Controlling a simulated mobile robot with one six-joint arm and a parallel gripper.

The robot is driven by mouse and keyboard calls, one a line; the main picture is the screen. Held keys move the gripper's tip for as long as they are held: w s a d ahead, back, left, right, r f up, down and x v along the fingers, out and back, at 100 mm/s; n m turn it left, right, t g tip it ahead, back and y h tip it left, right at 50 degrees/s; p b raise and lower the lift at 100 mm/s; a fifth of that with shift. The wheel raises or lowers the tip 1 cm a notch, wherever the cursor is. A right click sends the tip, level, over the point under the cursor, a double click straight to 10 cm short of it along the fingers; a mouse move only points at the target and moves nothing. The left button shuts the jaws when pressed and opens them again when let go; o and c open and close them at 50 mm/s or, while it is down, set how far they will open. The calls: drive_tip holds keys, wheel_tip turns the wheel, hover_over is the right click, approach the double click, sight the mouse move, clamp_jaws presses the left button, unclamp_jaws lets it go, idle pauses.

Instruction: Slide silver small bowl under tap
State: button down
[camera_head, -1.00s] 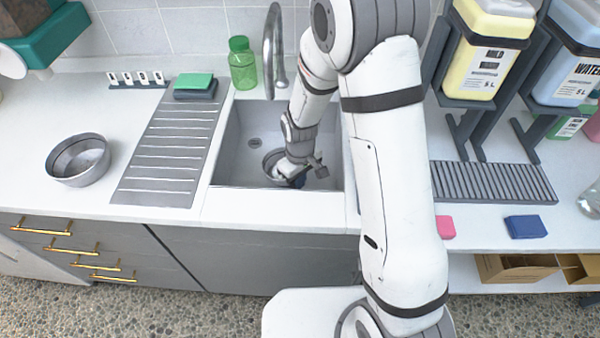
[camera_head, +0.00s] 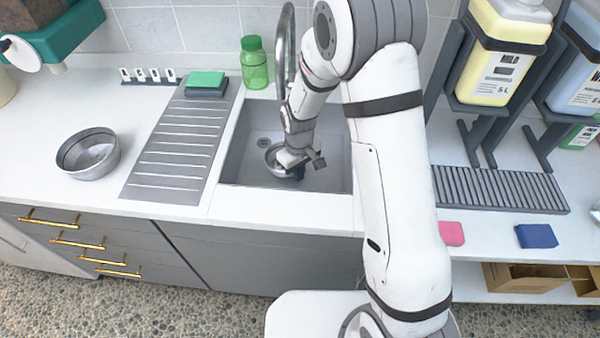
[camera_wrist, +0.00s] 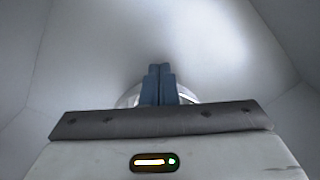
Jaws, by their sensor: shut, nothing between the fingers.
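A silver small bowl (camera_head: 272,154) sits in the grey sink basin (camera_head: 243,170), partly hidden behind my gripper. My gripper (camera_head: 299,172) is down in the basin at the bowl. In the wrist view its blue fingers (camera_wrist: 159,84) are together, with the bowl's rim (camera_wrist: 128,98) showing on both sides behind them. Whether the fingers touch the bowl cannot be told. The tap (camera_head: 282,50) is a grey curved spout at the back of the sink. Its lower end is close to my arm and partly hidden.
A larger silver bowl (camera_head: 89,154) stands on the left counter. Beside the sink are a ribbed drainboard (camera_head: 180,150), a green sponge (camera_head: 205,79) and a green bottle (camera_head: 254,65). Yellow (camera_head: 500,50) and blue (camera_head: 580,65) jugs stand on racks at right. The basin's front floor is clear.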

wheel_tip(320, 180, up, 10)
drive_tip(key=p, duration=0.6)
drive_tip(key=s+d+r+m+t, duration=0.1)
drive_tip(key=s+d+r+m, duration=0.2)
drive_tip(key=r, duration=0.4)
drive_tip(key=s+d+r+m, duration=0.1)
drive_tip(key=s+d+r, duration=0.2)
drive_tip(key=d+r, duration=0.35)
drive_tip(key=s+d+r+m+t, duration=0.1)
drive_tip(key=s+d+r+m, duration=0.1)
drive_tip(key=s, duration=0.4)
drive_tip(key=s+d+r+m+t, duration=0.1)
drive_tip(key=s+d+r, duration=0.3)
drive_tip(key=s+r, duration=0.2)
drive_tip(key=shift+s+d+m, duration=0.3)
drive_tip(key=shift+s+m, duration=0.1)
drive_tip(key=shift+s, duration=0.3)
